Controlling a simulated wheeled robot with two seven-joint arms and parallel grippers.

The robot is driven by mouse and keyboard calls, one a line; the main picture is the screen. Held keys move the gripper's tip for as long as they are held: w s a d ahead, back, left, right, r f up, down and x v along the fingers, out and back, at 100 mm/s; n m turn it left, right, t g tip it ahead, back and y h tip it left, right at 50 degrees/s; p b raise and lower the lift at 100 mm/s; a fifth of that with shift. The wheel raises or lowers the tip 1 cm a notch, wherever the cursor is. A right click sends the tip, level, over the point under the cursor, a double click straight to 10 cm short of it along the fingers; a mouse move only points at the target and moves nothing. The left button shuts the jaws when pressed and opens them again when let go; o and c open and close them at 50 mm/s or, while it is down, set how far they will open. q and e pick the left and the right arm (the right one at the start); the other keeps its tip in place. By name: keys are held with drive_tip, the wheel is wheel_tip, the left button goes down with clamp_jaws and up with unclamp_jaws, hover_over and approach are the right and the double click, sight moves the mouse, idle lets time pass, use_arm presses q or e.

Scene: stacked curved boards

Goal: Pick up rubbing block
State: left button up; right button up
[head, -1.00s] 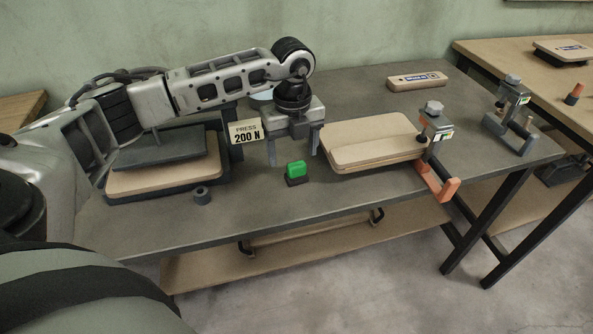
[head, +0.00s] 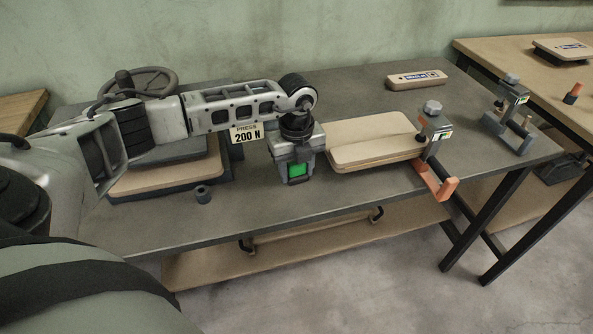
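The rubbing block appears to be the small green-topped block (head: 297,170) with a dark base, near the front of the grey table in the head view. My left gripper (head: 297,176) is low over it, with one finger at each side of the green part. The fingers stand close against its sides and look shut on it. The block seems to rest on the table still. The gripper body hides the top of the block. My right gripper is not in view.
Right of the gripper lie stacked pale boards (head: 372,138), with an orange-handled clamp (head: 436,150) at their right end. A press with a sign (head: 246,134) stands left. A small dark ring (head: 202,194) lies in front. A labelled block (head: 416,80) lies behind.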

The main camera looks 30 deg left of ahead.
use_arm(q)
drive_tip(key=shift+r, duration=0.1)
drive_tip(key=shift+c, duration=0.3)
drive_tip(key=shift+r, duration=0.5)
wheel_tip(320, 180, up, 2)
drive_tip(key=shift+d+r, duration=0.15)
drive_tip(key=shift+r, duration=0.1)
drive_tip(key=s+d+r+b, duration=0.2)
drive_tip(key=s+d+r, duration=0.5)
drive_tip(key=d+r, duration=0.2)
drive_tip(key=d, duration=0.2)
drive_tip(key=shift+s+d+r, duration=0.15)
drive_tip(key=shift+d+r, duration=0.05)
drive_tip(key=shift+d, duration=0.1)
drive_tip(key=shift+o, duration=0.7)
